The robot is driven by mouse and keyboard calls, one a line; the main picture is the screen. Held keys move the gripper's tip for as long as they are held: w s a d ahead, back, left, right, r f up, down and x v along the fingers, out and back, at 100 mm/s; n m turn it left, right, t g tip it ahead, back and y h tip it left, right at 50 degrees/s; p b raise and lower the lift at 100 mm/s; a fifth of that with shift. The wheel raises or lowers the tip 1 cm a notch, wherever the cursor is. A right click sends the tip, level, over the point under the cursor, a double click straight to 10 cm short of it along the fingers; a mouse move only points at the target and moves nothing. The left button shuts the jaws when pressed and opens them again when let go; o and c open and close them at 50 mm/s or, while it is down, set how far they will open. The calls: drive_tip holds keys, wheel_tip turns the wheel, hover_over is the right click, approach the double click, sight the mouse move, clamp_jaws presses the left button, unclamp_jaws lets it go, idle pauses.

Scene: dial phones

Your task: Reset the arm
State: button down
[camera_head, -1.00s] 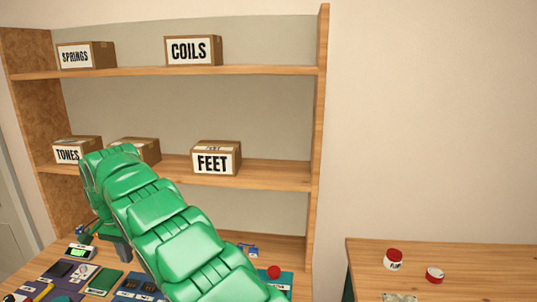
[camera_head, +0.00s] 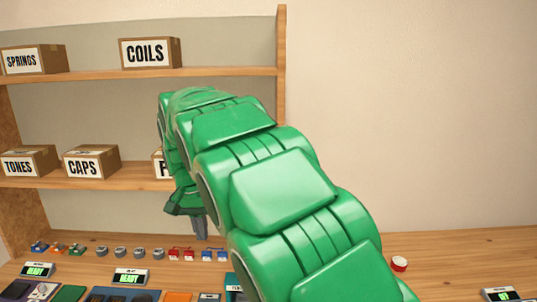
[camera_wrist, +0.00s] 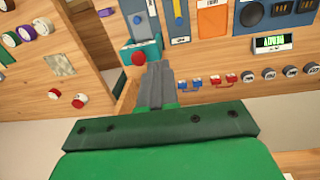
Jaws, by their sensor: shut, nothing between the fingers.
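My green arm (camera_head: 285,190) reaches up from the lower right across the middle of the head view. My gripper (camera_head: 200,228) hangs at its far end, in front of the shelf unit and above the bench. In the wrist view my gripper (camera_wrist: 156,75) shows its grey fingers together, with nothing between them. A red button (camera_wrist: 139,58) on a teal base lies near the fingertips in that picture. The arm hides part of the bench and most of one box on the middle shelf.
Boxes marked COILS (camera_head: 151,52), SPRINGS (camera_head: 34,59), TONES (camera_head: 29,160) and CAPS (camera_head: 92,161) stand on the shelves. Small parts line the bench, with READY displays (camera_head: 131,277). The wall at right is clear.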

drive_tip(key=s+d+r, duration=0.1)
drive_tip(key=s+d, duration=0.6)
drive_tip(key=d, duration=0.4)
drive_tip(key=s+d, duration=0.7)
drive_tip(key=d, duration=0.4)
drive_tip(key=s+d+f, duration=0.2)
drive_tip(key=s+d, duration=0.1)
drive_tip(key=s, duration=0.4)
drive_tip(key=s+d+f+g, duration=0.1)
drive_tip(key=s+d+f, duration=0.1)
drive_tip(key=s, duration=0.5)
drive_tip(key=s+d+f, duration=0.3)
drive_tip(key=s+d, duration=0.1)
drive_tip(key=s, duration=0.3)
drive_tip(key=shift+s+d+n+g+y, duration=0.25)
drive_tip(key=shift+n+g+y, duration=0.05)
drive_tip(key=shift+g+y, duration=0.1)
